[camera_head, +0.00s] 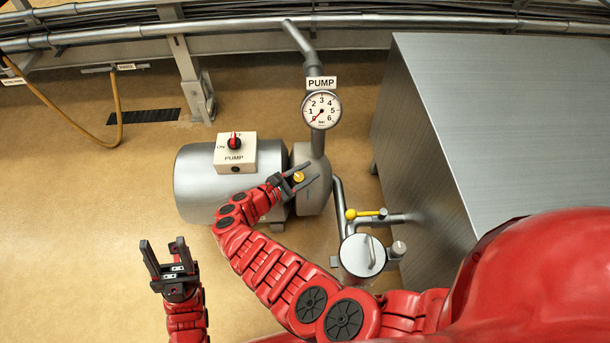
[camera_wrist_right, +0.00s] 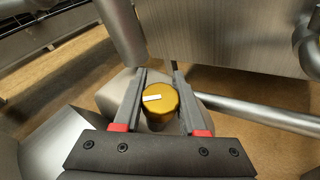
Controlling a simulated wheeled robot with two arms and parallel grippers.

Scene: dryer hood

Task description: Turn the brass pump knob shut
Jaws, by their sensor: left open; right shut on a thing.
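The brass pump knob (camera_head: 299,176) is a small round gold-coloured cap on the pump housing (camera_head: 313,201). In the right wrist view the knob (camera_wrist_right: 160,103) shows a white pointer mark across its top. My right gripper (camera_head: 300,181) is at the knob, one finger on each side of it, and it is shut on the knob. In the right wrist view its fingers (camera_wrist_right: 160,98) flank the knob. My left gripper (camera_head: 165,260) is open and empty, low at the left above the floor, well away from the pump.
The pressure gauge (camera_head: 321,110) stands above the pump, its needle low on the dial. A yellow-handled valve (camera_head: 366,213) and round lidded canister (camera_head: 361,257) are to the right. A large metal cabinet (camera_head: 490,110) fills the right.

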